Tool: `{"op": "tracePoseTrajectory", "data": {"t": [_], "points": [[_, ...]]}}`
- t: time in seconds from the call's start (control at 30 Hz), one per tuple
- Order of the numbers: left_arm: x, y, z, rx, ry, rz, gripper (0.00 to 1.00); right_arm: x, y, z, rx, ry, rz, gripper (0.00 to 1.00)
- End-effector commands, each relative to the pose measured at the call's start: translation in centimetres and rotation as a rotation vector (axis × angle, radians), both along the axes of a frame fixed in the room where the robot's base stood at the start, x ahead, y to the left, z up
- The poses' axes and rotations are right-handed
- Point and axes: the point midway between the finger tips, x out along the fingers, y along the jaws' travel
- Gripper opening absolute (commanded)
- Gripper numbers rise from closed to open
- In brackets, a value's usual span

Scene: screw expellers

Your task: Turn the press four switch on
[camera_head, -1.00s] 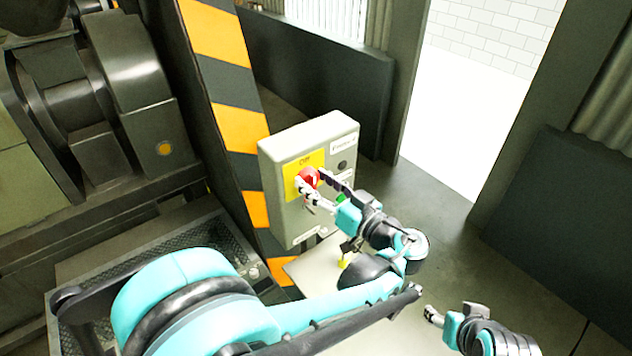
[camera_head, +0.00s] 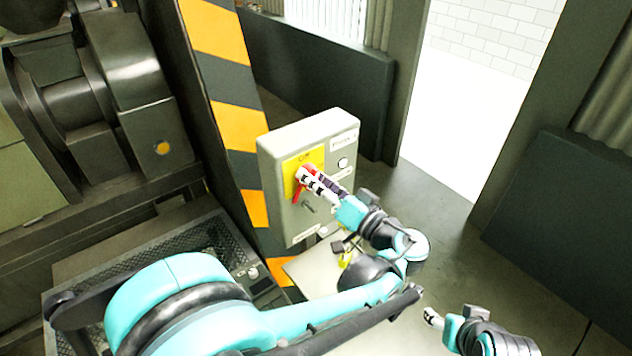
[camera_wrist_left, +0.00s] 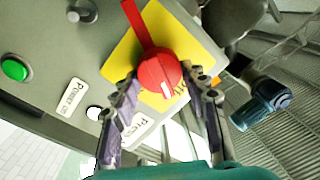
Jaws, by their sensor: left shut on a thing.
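The red rotary switch (camera_wrist_left: 160,72) sits on a yellow plate (camera_wrist_left: 122,50) on a grey control box (camera_head: 325,130). Its red handle points up and slightly left in the wrist view and downward in the head view. My left gripper (camera_head: 302,178) is shut on the red switch, with one finger on each side of its round hub in the wrist view (camera_wrist_left: 158,82). A white lamp (camera_head: 342,163) is beside it, under a label starting "Press", its number unreadable. My right gripper (camera_head: 432,317) is at the lower right, away from the box; its jaws are too small to judge.
A green button (camera_wrist_left: 15,69) and a "Power on" label (camera_wrist_left: 71,97) are on the same box. A striped orange and black post (camera_head: 240,128) stands close behind the box. Dark machinery (camera_head: 110,100) fills the left. Open floor lies to the right.

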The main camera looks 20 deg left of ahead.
Motion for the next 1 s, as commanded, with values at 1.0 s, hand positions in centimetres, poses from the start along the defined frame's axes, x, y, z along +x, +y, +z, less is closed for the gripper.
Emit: {"op": "tracePoseTrajectory", "data": {"t": [1.0], "points": [[0.0, 0.0, -0.6, 0.570, 0.733, -0.001, 0.15, 0.0, 0.0, -2.1, 0.000, 0.000, 0.000, 0.60]]}}
